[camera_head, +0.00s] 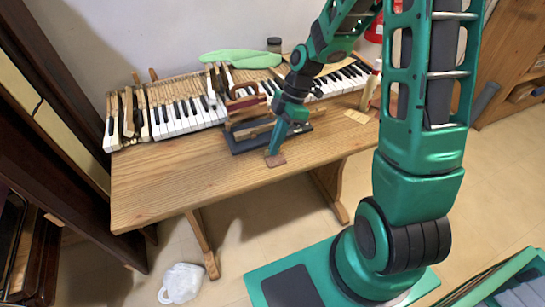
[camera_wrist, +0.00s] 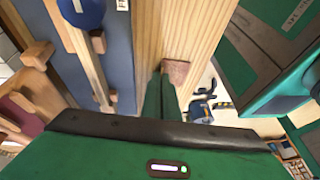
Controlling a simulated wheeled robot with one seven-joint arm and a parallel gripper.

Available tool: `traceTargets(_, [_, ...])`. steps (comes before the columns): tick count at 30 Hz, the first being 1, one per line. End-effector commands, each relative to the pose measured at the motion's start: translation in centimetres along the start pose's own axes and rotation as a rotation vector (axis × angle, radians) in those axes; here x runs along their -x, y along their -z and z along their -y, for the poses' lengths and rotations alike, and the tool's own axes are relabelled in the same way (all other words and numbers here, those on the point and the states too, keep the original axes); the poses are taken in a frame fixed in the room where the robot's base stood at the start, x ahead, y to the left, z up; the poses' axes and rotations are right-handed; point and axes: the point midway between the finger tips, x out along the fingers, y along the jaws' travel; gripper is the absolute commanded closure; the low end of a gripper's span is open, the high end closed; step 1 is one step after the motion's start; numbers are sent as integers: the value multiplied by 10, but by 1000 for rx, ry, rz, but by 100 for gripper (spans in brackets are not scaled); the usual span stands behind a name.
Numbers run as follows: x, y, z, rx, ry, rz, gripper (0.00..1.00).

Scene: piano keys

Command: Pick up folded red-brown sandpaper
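The folded red-brown sandpaper (camera_head: 275,160) is a small flat piece at the front edge of the wooden table (camera_head: 165,180). It also shows in the wrist view (camera_wrist: 177,70), just beyond my fingertips and reaching to their right. My gripper (camera_head: 271,152) points down at it, with its green fingers (camera_wrist: 162,78) close together and their tips on the sandpaper's near part. The fingers look shut on it, though they hide where they meet it. The sandpaper is at table height, and I see no clear gap under it.
A dark blue tray (camera_head: 250,143) with wooden parts lies close behind my gripper. Piano keys (camera_head: 185,115) run along the table's back, with a green cloth (camera_head: 240,59) behind them. The table's front left is clear. A white bag (camera_head: 181,283) lies on the floor.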

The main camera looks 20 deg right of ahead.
Motion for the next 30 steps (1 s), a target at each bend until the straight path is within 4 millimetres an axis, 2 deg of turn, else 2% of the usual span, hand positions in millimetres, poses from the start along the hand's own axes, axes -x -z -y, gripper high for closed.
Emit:
traceTargets(13, [6, 2, 0, 0, -1, 0, 100])
traceTargets(17, [20, 7, 2, 1, -4, 1, 100])
traceTargets(20, [37, 15, 4, 2, -5, 1, 100])
traceTargets(30, [49, 83, 55, 4, -2, 2, 100])
